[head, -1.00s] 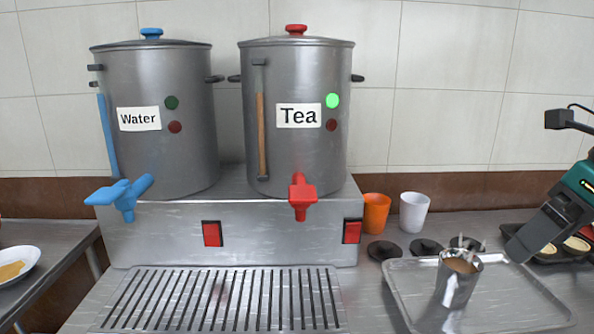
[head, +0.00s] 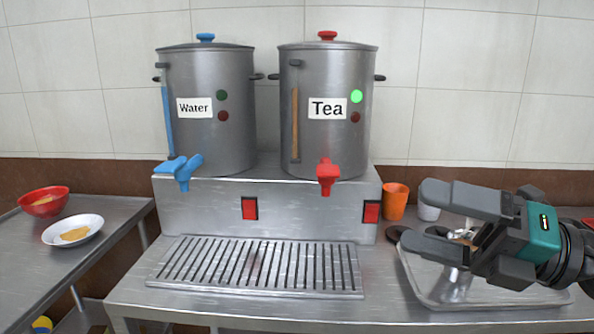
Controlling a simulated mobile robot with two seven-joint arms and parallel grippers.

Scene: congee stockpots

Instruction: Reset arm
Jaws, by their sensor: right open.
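My right gripper (head: 412,215) comes in from the right in the head view. Its two dark grey fingers are spread apart and point left, with nothing between the tips. It hangs over the metal tray (head: 446,300), in front of a metal cup (head: 455,284) that stands on the tray. The gripper hides the upper part of the cup and much of the tray. My left gripper is not in view.
A Water pot (head: 215,140) and a Tea pot (head: 340,145) with taps stand on a steel base (head: 300,215) behind a drip grate (head: 258,265). An orange cup (head: 395,202) and white cup (head: 428,211) are at right. A red bowl (head: 44,205) and white plate (head: 88,222) sit left.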

